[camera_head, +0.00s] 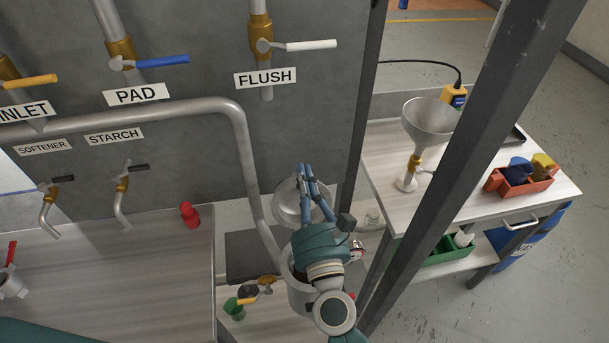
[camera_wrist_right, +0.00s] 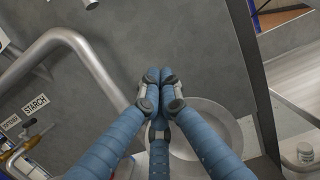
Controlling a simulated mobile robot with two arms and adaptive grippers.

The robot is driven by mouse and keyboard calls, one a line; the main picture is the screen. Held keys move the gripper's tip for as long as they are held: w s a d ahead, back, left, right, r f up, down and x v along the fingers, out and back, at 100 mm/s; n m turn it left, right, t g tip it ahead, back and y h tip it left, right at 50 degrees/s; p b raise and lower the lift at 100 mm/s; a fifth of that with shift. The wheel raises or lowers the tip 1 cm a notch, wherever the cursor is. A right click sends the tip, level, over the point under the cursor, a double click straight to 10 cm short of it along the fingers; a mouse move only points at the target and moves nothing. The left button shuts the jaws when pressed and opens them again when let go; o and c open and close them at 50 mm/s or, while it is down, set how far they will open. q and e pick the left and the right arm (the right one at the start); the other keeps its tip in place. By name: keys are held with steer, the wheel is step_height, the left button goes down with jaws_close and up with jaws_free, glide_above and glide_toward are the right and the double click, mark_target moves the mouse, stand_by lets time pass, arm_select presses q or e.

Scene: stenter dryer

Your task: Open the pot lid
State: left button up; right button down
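The metal pot (camera_head: 299,297) stands low between the bench and the side table, partly hidden by my right arm. Its round grey lid (camera_head: 287,214) shows tilted up behind the pot, off the pot's mouth. The lid also shows in the right wrist view (camera_wrist_right: 232,128). My right gripper (camera_head: 306,169) reaches over the pot, its blue fingers lying across the front of the lid. In the wrist view the fingertips (camera_wrist_right: 160,76) meet, with nothing visible between them. Whether the fingers touch the lid is unclear. My left gripper is out of view.
A thick bent pipe (camera_head: 243,150) runs down just left of the lid. A dark frame post (camera_head: 455,150) stands to the right. The side table (camera_head: 390,150) holds a funnel (camera_head: 430,122) and a red bin (camera_head: 520,186). A red item (camera_head: 189,215) stands on the left bench.

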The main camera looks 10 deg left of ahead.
steer(key=v, duration=1.2)
